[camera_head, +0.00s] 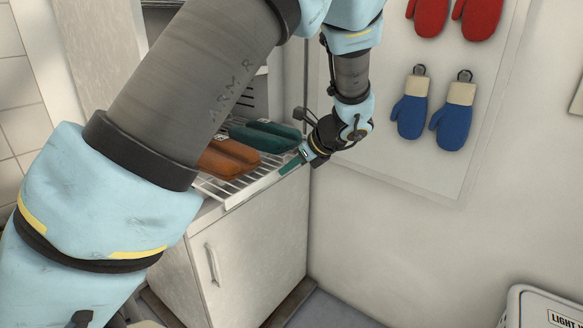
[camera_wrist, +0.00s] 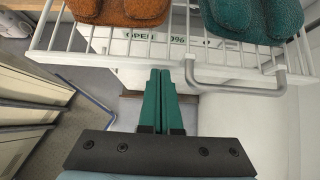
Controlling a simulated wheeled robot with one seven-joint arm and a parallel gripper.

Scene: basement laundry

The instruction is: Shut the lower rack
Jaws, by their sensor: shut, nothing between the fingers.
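A white wire rack (camera_head: 236,197) sticks out from the unit above a white cabinet, with an orange-brown padded item and a dark teal one lying on it. In the wrist view the rack (camera_wrist: 95,45) spans the top, with a grey bar handle (camera_wrist: 237,87) at its front. My gripper (camera_head: 284,170) is at the right part of the rack's front edge. In the wrist view my gripper (camera_wrist: 160,72) has its green fingers together and empty, just left of the handle. I cannot tell whether they touch the rack. My arm hides much of the unit; I cannot see another rack.
The white cabinet (camera_head: 245,255) with a door handle stands below the rack. Blue mitts (camera_head: 452,115) and red mitts hang on the wall panel at right. A white bin (camera_head: 540,308) stands at lower right. Floor between looks clear.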

